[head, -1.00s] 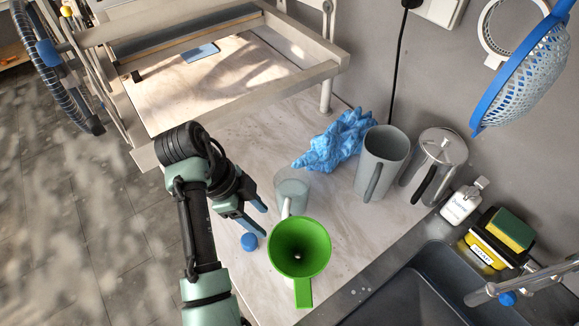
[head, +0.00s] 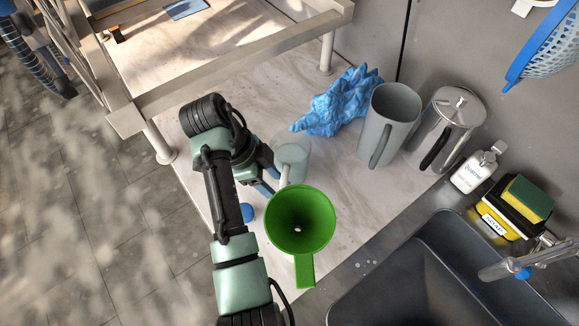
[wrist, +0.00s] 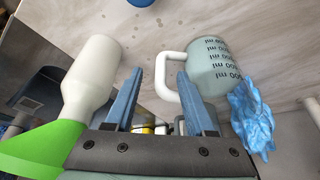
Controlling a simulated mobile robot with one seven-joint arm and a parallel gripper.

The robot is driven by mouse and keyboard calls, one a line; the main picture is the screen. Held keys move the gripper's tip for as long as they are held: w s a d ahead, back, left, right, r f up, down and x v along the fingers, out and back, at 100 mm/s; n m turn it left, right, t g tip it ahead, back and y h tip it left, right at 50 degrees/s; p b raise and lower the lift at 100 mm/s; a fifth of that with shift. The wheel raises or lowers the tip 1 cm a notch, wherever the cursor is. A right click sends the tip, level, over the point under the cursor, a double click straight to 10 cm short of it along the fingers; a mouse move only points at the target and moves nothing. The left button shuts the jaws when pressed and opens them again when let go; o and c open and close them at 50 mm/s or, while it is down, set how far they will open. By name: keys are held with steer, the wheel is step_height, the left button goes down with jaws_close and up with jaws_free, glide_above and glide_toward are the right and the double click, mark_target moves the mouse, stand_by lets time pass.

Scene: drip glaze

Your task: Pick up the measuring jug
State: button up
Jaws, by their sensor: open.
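The measuring jug (head: 292,160) is a pale, see-through cup on the worktop, beside the green funnel. In the wrist view the jug (wrist: 215,70) shows dark ml marks and a white handle (wrist: 163,78). My gripper (head: 270,184) is at the jug's left in the head view, its blue fingers partly hidden by my arm. In the wrist view my gripper (wrist: 160,88) is open, with the outer part of the handle in the gap near the fingertips. I cannot tell whether either finger touches it.
The green funnel (head: 300,219) stands close by; a white bottle (wrist: 92,75) adjoins it in the wrist view. The sink (head: 430,270) is at lower right.

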mark_target(281, 190)
steer(key=x, duration=0.4)
steer(key=shift+f+p, duration=0.15)
steer(key=shift+p, duration=0.2)
steer(key=shift+w, duration=0.1)
jaws_close()
stand_by(0.9)
